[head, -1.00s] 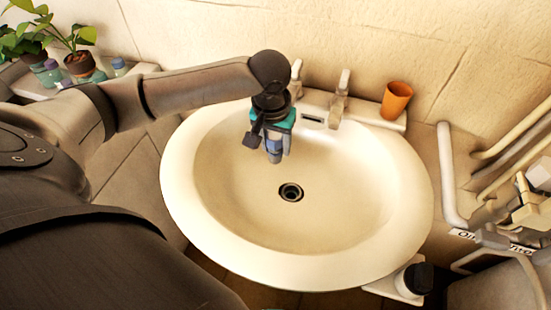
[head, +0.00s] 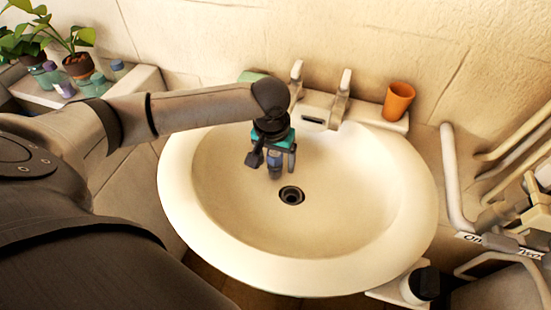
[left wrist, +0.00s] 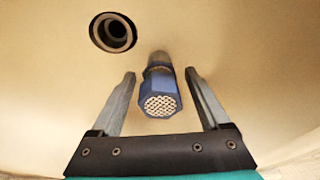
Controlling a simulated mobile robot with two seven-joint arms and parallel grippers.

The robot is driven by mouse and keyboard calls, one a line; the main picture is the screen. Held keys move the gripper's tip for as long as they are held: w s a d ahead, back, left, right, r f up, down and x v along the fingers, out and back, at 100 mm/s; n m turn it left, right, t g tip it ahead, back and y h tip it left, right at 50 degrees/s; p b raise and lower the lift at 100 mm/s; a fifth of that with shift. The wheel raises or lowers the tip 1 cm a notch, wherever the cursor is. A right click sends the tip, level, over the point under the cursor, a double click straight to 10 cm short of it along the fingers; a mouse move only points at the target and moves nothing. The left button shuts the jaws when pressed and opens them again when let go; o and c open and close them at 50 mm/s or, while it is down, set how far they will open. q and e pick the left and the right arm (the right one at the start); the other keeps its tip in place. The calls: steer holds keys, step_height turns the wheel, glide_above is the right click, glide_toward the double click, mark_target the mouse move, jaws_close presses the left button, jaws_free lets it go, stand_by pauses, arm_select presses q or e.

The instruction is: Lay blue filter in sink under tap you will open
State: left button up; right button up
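The blue filter (left wrist: 158,82), a short blue piece with a pale mesh end, is between the spread fingers of my left gripper (left wrist: 160,73) in the left wrist view, with a gap on both sides. In the head view the filter (head: 275,172) is low in the basin, left of and behind the drain. My left gripper (head: 274,164) is open around it, pointing down. The white sink (head: 340,235) has two taps at its back edge, a left tap (head: 296,80) and a right tap (head: 342,92). My right gripper is not in view.
The drain (head: 291,196) is in the basin's middle; it also shows in the left wrist view (left wrist: 114,32). An orange cup (head: 398,101) stands right of the taps. A green thing (head: 253,76) is partly behind my arm. Potted plants stand at the far left. The basin's right side is clear.

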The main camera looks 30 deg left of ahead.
arm_select(q)
steer(key=shift+r, duration=0.1)
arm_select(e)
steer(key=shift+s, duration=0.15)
arm_select(q)
steer(key=shift+r, duration=0.35)
steer(key=r+p, duration=0.1)
steer(key=r, duration=0.2)
steer(key=s+r+p, duration=0.1)
steer(key=r, duration=0.3)
steer(key=r+p, duration=0.2)
steer(key=r, duration=0.1)
steer(key=shift+s+d+r, duration=0.2)
steer(key=shift+s+r, duration=0.15)
steer(key=shift+r, duration=0.4)
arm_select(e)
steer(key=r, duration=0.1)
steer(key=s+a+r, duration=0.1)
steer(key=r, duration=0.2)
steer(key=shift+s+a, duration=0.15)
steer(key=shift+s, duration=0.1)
